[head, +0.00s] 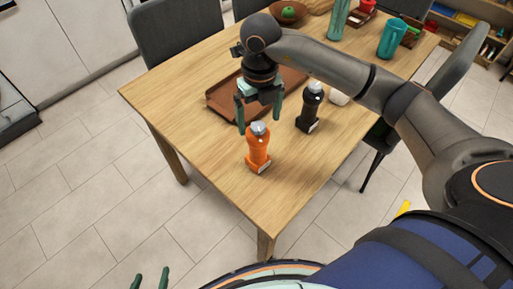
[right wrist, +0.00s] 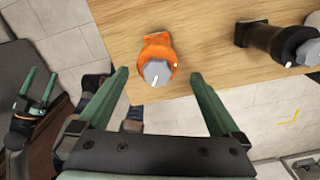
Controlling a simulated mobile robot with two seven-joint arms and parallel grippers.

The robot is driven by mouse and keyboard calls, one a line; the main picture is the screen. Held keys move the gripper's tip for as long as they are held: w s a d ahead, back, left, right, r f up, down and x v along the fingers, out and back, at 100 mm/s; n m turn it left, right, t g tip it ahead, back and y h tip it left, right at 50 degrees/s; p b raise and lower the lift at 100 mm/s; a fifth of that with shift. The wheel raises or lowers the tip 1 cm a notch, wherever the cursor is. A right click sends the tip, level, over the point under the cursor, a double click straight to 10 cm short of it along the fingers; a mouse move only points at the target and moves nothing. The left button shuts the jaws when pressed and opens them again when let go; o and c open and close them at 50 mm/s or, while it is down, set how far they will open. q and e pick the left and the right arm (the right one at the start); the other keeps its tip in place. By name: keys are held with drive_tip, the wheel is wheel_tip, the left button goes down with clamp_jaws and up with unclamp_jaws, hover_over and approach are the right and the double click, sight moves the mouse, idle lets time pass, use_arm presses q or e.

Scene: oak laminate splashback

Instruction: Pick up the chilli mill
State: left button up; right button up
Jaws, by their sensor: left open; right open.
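The orange mill (head: 258,150), which I take to be the chilli mill, stands upright near the table's front corner, with a grey knob on top and a small pale label at its base. In the right wrist view the orange mill (right wrist: 158,58) appears just beyond and between the fingertips. My right gripper (head: 259,115) is open and empty, pointing down just behind the mill in the head view; its green fingers also show in the right wrist view (right wrist: 158,76). My left gripper (head: 150,279) is open and empty at the bottom left, away from the table.
A black mill (head: 311,106) stands to the right of the orange one; it also shows in the right wrist view (right wrist: 272,40). A brown tray (head: 222,102) lies behind my right gripper. A teal cup (head: 392,38) stands at the back. The table's front corner (head: 262,222) is clear.

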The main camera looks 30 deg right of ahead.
sight(258, 138)
wheel_tip(258, 138, down, 8)
drive_tip(key=shift+s+a+r+p, duration=0.1)
drive_tip(key=shift+a+r+p, duration=0.1)
drive_tip(key=shift+p, duration=0.3)
drive_tip(key=shift+c, duration=0.2)
clamp_jaws()
idle(0.4)
